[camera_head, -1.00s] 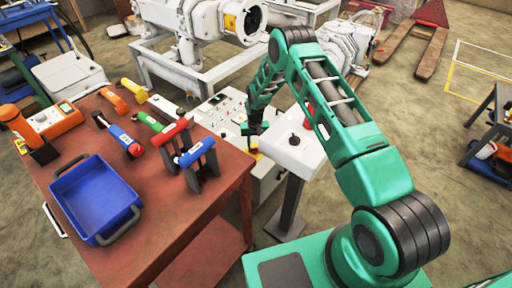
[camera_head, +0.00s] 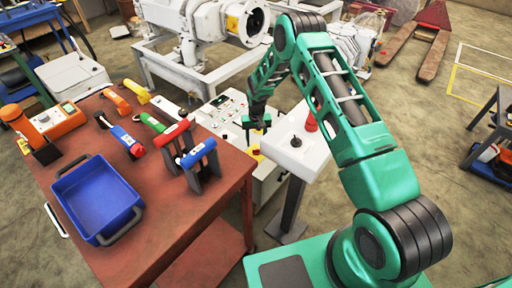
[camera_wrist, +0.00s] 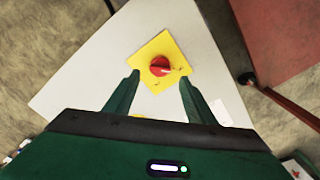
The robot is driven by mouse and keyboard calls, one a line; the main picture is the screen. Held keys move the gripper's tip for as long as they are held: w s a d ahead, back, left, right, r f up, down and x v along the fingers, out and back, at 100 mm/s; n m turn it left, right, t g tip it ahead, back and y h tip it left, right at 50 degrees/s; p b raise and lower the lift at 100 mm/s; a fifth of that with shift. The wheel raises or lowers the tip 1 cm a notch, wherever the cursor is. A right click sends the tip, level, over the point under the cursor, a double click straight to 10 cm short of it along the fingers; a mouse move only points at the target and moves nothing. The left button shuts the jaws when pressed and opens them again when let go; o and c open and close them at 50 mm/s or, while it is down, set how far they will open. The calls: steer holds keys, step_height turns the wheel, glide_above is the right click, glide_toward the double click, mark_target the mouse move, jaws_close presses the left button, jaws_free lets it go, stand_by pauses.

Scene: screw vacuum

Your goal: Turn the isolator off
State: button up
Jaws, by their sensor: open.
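The isolator is a red rotary knob (camera_wrist: 160,66) on a yellow square plate (camera_wrist: 151,48), set on a pale panel (camera_wrist: 85,70). In the wrist view the knob lies between and just beyond the tips of my open gripper (camera_wrist: 160,80), with a finger on each side. I cannot tell if the fingers touch the plate. In the head view my gripper (camera_head: 256,124) hangs over the edge of the white control cabinet, and a bit of yellow plate (camera_head: 257,155) shows below it.
A white pedestal box (camera_head: 300,155) with a black knob and a red cone-shaped item (camera_head: 311,122) stands right of my gripper. The control panel (camera_head: 222,112) with buttons lies to its left. A brown table (camera_head: 165,215) holds a blue bin (camera_head: 70,180) and several tools.

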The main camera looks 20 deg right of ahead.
step_height(320, 180, up, 6)
steer(key=shift+f, duration=0.1)
stand_by(0.5)
steer(key=s+d+r+t, duration=0.1)
steer(key=s+r, duration=0.2)
steer(key=r, duration=0.7)
steer(key=s+d+r, duration=0.2)
steer(key=r, duration=0.7)
steer(key=s+d+r+n+t, duration=0.1)
steer(key=s+d+r+t, duration=0.1)
steer(key=s+r, duration=1.2)
steer(key=s+d+r+t, duration=0.1)
steer(key=s+r, duration=0.2)
steer(key=s, duration=0.4)
steer(key=s+d+r, duration=0.1)
steer(key=s+r, duration=0.2)
steer(key=s, duration=0.4)
steer(key=s+d+f+m+g, duration=0.1)
steer(key=s+d+m+g, duration=0.1)
steer(key=s+d, duration=0.3)
steer(key=s+d+m+g, duration=0.2)
steer(key=s+d, duration=0.4)
steer(key=s, duration=0.6)
steer(key=shift+s+f+m, duration=0.25)
steer(key=shift+f+m, duration=0.1)
steer(key=shift+m, duration=0.55)
